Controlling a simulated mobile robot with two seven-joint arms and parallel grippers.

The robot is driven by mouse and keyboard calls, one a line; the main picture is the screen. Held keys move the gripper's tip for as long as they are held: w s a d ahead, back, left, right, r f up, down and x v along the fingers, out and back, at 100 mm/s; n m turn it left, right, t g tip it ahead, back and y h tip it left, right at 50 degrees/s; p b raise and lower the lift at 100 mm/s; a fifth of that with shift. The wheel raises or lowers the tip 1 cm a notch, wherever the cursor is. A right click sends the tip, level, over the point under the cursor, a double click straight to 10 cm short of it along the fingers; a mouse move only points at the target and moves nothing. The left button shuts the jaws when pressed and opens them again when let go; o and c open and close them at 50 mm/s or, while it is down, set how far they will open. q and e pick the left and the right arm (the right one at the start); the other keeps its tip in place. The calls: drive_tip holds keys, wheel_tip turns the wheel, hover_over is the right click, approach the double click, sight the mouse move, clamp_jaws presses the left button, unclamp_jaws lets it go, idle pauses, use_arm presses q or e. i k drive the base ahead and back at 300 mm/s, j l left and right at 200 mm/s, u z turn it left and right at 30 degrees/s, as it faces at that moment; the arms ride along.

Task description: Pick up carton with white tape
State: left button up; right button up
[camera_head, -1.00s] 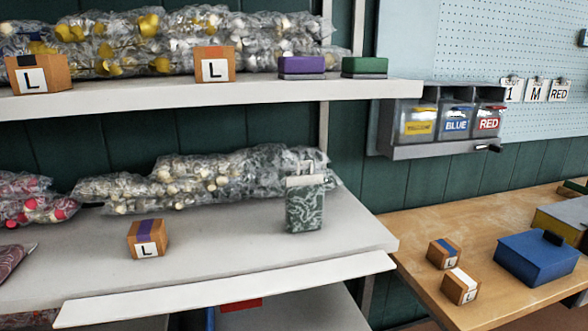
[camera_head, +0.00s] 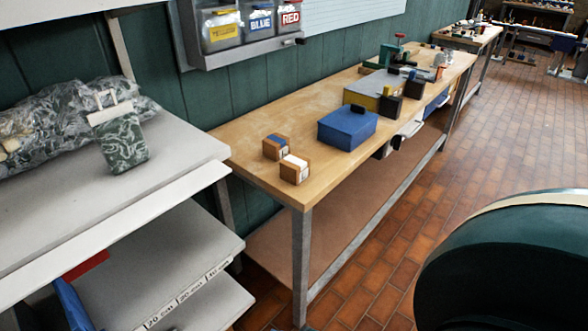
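The carton with white tape (camera_head: 294,169) is a small brown box with a white strip across its top. It stands near the front left corner of the wooden workbench (camera_head: 262,109). A similar carton with blue tape (camera_head: 276,147) stands just behind it, to its left. Neither of my grippers shows in the view.
A blue box (camera_head: 347,127) stands to the right of the cartons, with a grey and yellow box (camera_head: 374,92) beyond it. Grey shelving (camera_head: 170,150) is close on the left. Brick floor (camera_head: 370,258) is open in front of the bench. A dark green rounded object (camera_head: 505,265) fills the lower right.

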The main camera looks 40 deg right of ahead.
sight(294, 168)
drive_tip(key=z, duration=0.8)
